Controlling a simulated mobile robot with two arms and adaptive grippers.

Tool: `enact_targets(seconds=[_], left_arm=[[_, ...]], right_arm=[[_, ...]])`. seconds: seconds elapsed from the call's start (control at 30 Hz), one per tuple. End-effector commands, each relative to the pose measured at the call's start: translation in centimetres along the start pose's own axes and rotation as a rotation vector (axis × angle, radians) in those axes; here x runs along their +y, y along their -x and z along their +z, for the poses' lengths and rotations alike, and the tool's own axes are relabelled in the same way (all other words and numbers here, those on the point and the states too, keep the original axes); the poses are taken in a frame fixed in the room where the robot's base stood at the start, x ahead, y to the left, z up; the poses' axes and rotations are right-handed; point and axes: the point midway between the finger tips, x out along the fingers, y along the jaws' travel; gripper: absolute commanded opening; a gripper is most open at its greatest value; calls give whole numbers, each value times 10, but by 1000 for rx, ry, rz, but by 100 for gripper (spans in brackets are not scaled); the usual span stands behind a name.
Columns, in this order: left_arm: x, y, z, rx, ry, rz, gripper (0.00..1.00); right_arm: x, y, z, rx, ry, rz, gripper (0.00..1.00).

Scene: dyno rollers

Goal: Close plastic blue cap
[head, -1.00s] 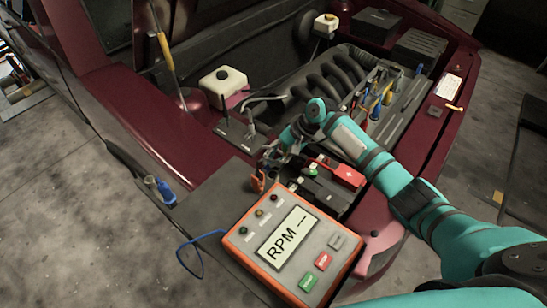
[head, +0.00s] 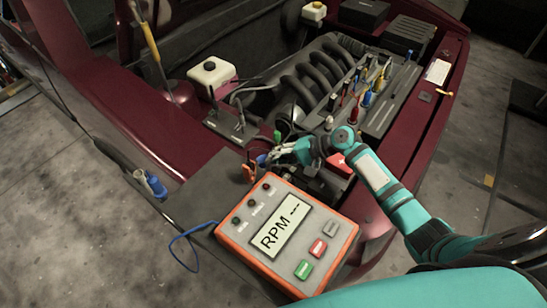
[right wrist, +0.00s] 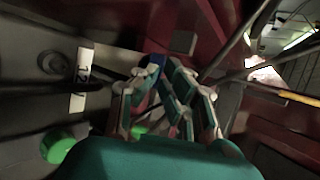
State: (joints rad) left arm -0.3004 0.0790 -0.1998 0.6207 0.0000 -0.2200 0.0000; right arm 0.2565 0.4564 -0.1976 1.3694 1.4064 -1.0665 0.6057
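A small blue piece (head: 262,160), which may be the blue cap, shows at the fingertips of my right gripper (head: 273,156) in the head view, behind the orange tester. In the right wrist view a blue piece (right wrist: 153,60) also shows between the tips of my right gripper (right wrist: 155,72). The fingers stand apart around it. I cannot tell whether they touch it. Another blue part (head: 156,186) with a grey cylinder sits at the car's edge on the left. My left gripper is not in view.
The orange RPM tester (head: 287,235) lies in front of my right gripper, with a blue cable (head: 180,245) on its left. A red-topped battery (head: 336,160) is partly behind my right arm. A white reservoir (head: 211,73) and tools (head: 367,97) stand further back.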

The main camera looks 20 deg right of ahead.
Motion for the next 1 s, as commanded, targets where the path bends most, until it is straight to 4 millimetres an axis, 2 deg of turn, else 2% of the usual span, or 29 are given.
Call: enact_targets(seconds=[0.57, 0.6, 0.73, 1.0], left_arm=[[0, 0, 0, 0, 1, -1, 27], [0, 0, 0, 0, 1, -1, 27], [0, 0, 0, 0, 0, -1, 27], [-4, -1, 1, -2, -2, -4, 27]], right_arm=[[7, 0, 0, -1, -6, 8, 0], [7, 0, 0, -1, -6, 8, 9], [6, 0, 0, -1, -6, 7, 26], [5, 1, 0, -1, -4, 6, 27]])
